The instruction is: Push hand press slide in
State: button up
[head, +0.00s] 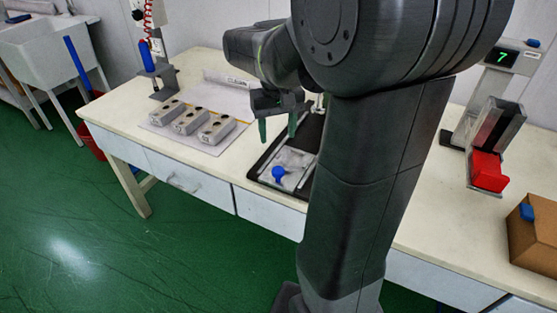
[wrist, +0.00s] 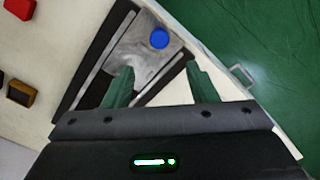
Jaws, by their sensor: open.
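The hand press slide (head: 290,163) is a grey metal plate with a blue knob (head: 278,173) at its front end. It lies on a black base (head: 257,170) on the table, and my arm hides the base's right part in the head view. In the wrist view the slide (wrist: 140,58) and its blue knob (wrist: 159,38) show beyond my fingertips. My gripper (head: 278,135) has two green fingers, spread apart and pointing down, above the left side of the press. The fingers (wrist: 160,80) are empty, and the knob is apart from them.
Several grey mould blocks (head: 190,121) lie on a sheet left of the press. A stand with a blue handle (head: 147,56) is behind them. A dispenser with a red block (head: 488,172) and a cardboard box (head: 535,235) stand at the right. Bare table (head: 232,166) lies left of the press.

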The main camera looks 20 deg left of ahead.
aim_at(278, 170)
notch_tip(278, 170, down, 12)
jog(key=shift+f+b, duration=0.15)
jog(key=shift+b, duration=0.75)
